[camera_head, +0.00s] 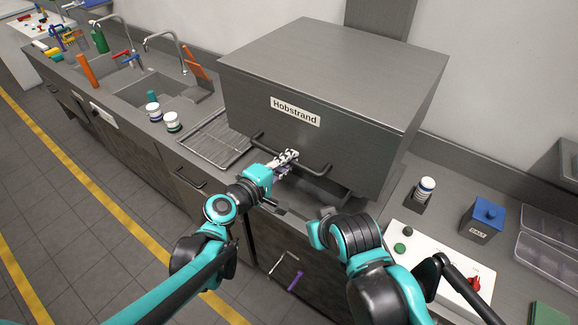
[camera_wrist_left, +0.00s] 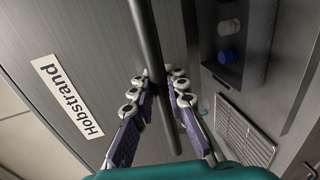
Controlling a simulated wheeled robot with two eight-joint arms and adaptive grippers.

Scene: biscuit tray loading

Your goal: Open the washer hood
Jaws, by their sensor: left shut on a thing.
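The washer hood (camera_head: 330,75) is a large grey metal box with a "Hobstrand" label (camera_head: 295,111) on its front. It sits low over the counter. Its dark bar handle (camera_head: 318,171) runs along the lower front. My left gripper (camera_head: 287,158) is at the middle of this bar. In the left wrist view the handle (camera_wrist_left: 148,40) passes between the white-and-purple fingers (camera_wrist_left: 160,95), which are shut on it, one on each side. The label (camera_wrist_left: 68,97) shows to the left there. My right arm reaches in below the hood's right side; I cannot make out its gripper.
A wire rack (camera_head: 215,140) lies on the counter left of the hood, near two lidded jars (camera_head: 172,122) and the sink (camera_head: 150,90). Right of the hood are a white panel (camera_head: 440,265) with a red knob, a jar (camera_head: 424,190) and a blue-lidded box (camera_head: 482,220).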

